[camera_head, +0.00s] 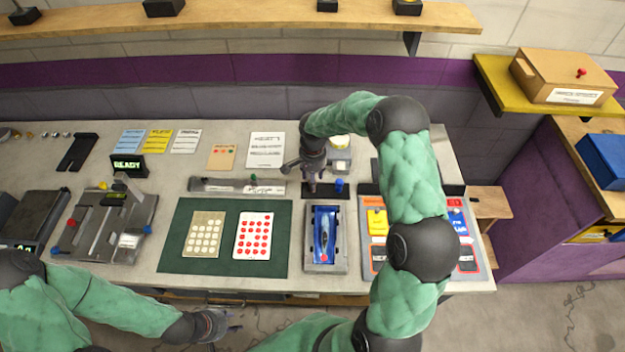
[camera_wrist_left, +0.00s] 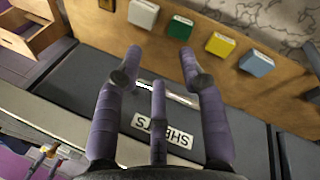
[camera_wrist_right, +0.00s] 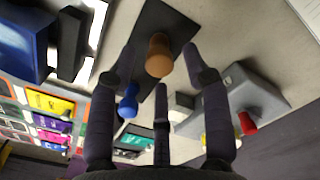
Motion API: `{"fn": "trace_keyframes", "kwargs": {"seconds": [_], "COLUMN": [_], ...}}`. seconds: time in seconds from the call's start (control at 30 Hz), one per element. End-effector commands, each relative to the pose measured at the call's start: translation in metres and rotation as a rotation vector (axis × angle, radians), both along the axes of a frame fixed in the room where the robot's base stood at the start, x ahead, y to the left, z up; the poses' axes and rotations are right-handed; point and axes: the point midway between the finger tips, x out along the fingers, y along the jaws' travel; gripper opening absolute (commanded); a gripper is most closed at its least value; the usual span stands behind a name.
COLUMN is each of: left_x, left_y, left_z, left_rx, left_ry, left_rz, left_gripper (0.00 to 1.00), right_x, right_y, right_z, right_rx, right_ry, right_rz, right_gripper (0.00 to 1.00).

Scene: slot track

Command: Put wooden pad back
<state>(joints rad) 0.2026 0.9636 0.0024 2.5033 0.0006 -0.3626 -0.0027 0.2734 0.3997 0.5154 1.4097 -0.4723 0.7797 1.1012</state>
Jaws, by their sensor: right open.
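The wooden pad, an orange-brown rounded knob (camera_wrist_right: 158,60), shows in the right wrist view at the black strip (camera_wrist_right: 160,25); I cannot tell if its base touches. My right gripper (camera_wrist_right: 160,50) is open, with its fingers spread around the knob's sides. In the head view my right gripper (camera_head: 311,182) is over the left part of the black strip (camera_head: 325,191) and mostly hides the knob. A blue pad (camera_head: 339,185) stands on the strip to its right. My left gripper (camera_head: 226,325) is open and empty in front of the table; it faces a drawer labelled SHEETS (camera_wrist_left: 162,130).
A blue car (camera_head: 324,235) on a grey tray lies just in front of the strip. A green mat (camera_head: 182,255) with a beige dotted card (camera_head: 204,234) and a red-dotted card (camera_head: 254,236) lies left of it. My right arm crosses over the colourful board (camera_head: 465,235).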

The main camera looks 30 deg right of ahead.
Motion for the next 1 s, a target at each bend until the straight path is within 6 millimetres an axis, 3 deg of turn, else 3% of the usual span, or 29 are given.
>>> {"fn": "trace_keyframes", "kwargs": {"seconds": [0.3,0.5,1.0], "left_x": [0.0,0.0,0.0], "left_y": [0.0,0.0,0.0], "left_z": [0.007,0.009,0.01], "left_rx": [0.0,0.0,0.0], "left_ry": [0.0,0.0,0.0], "left_rz": [0.0,0.0,0.0], "left_gripper": [0.4,0.4,0.4], "right_x": [0.001,0.0,0.0], "right_y": [-0.001,-0.001,-0.001], "right_z": [0.066,0.093,0.104], "right_rx": [0.0,0.001,0.001], "right_ry": [-0.004,-0.001,0.001], "right_rz": [-0.001,0.0,0.0], "right_gripper": [0.49,0.49,0.49]}}
